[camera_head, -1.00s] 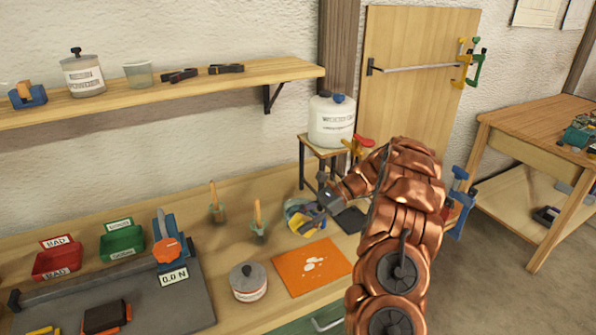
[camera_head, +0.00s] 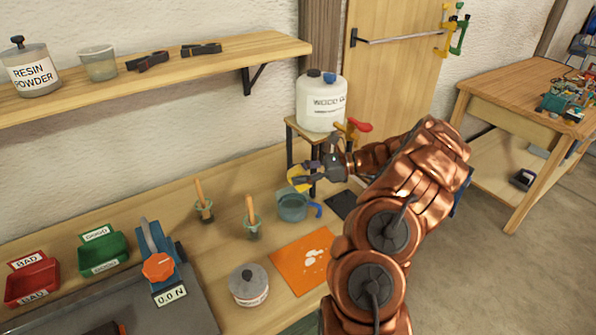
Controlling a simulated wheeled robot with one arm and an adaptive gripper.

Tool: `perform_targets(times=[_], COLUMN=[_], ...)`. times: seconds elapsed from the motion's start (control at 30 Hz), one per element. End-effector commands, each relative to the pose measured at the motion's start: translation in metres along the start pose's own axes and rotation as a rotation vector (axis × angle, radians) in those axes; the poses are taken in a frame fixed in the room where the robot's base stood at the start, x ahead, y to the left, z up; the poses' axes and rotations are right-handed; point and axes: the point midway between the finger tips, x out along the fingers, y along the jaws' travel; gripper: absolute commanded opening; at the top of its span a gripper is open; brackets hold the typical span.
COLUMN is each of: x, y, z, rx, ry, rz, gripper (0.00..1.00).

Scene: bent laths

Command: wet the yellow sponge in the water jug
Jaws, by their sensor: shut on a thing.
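The yellow sponge (camera_head: 297,178) is held in my gripper (camera_head: 312,177), which is shut on it. The water jug (camera_head: 292,207) is a blue-grey open vessel with a blue handle, standing upright on the bench. The sponge is above the jug's far rim in the picture and looks clear of it. My gripper hides part of the sponge. I cannot tell whether the sponge is wet.
An orange mat (camera_head: 300,262) with white pieces lies in front of the jug. Two brushes in small pots, one of them here (camera_head: 252,220), stand to its left. A lidded tin (camera_head: 248,286) is nearer. A wood glue container (camera_head: 321,104) stands behind on a stool.

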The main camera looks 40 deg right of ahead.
Motion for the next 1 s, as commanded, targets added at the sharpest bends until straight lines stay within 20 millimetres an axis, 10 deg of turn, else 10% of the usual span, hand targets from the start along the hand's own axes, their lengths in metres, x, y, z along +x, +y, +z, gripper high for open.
perform_targets(times=[1.0], x=[0.015], y=[-0.003], z=[-0.070], rx=[-0.003], ry=[0.002], rz=[-0.006], gripper=[0.14])
